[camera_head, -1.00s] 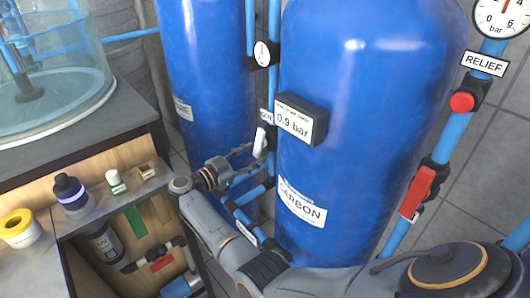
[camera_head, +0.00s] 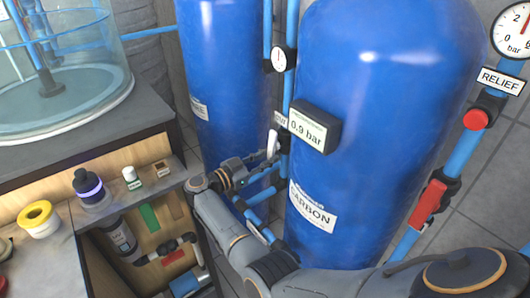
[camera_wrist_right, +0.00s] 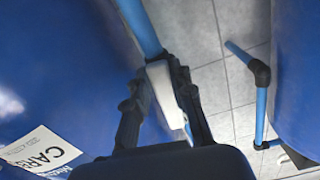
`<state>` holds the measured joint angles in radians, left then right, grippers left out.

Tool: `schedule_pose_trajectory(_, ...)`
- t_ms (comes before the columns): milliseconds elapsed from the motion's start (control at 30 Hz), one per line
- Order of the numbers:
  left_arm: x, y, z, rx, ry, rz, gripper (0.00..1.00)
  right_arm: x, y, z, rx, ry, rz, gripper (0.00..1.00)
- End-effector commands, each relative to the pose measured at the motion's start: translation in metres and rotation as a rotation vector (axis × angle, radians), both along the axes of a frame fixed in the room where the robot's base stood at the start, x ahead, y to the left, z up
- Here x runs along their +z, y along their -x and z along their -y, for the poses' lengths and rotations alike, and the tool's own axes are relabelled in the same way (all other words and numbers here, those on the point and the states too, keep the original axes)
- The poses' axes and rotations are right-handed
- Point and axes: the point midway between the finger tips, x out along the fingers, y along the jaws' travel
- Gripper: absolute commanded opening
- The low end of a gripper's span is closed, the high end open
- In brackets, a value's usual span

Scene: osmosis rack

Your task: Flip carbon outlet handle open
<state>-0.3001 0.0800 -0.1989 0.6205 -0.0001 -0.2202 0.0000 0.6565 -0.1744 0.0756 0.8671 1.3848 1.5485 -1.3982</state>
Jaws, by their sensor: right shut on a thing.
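The white handle (camera_head: 272,143) is on the pipework between the two blue tanks, left of the pressure display. It stands steeply, leaning slightly. The carbon tank (camera_head: 385,140) bears a CARBON label (camera_head: 312,207). My right gripper (camera_head: 262,164) reaches the handle from the left. In the right wrist view the white handle (camera_wrist_right: 165,92) lies between the two fingers (camera_wrist_right: 160,108), which are shut on it. The valve body behind it is partly hidden. My left gripper is out of view.
A box reading 0.9 bar (camera_head: 315,126) sits on the carbon tank close to the handle. A second blue tank (camera_head: 222,80) stands behind. A bench with bottles (camera_head: 90,187) is at left. A red handle (camera_head: 428,204) is on the right pipe.

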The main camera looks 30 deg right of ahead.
Motion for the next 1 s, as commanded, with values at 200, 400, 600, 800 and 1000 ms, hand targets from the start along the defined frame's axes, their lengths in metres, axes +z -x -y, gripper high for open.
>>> schedule_pose_trajectory(200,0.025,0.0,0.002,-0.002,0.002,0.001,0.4,0.003,0.005,0.0,0.0,0.009,-0.129,0.0)
schedule_pose_trajectory(400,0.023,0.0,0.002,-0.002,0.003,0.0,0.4,0.0,0.006,0.001,0.0,0.011,-0.142,0.0)
schedule_pose_trajectory(600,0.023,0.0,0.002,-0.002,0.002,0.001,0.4,0.0,0.006,0.001,0.0,0.011,-0.142,0.37)
schedule_pose_trajectory(800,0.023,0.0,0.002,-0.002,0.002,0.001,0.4,0.0,0.006,0.0,0.0,0.011,-0.141,0.46)
schedule_pose_trajectory(1000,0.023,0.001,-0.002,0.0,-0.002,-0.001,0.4,0.0,0.006,0.0,0.0,0.011,-0.14,0.46)
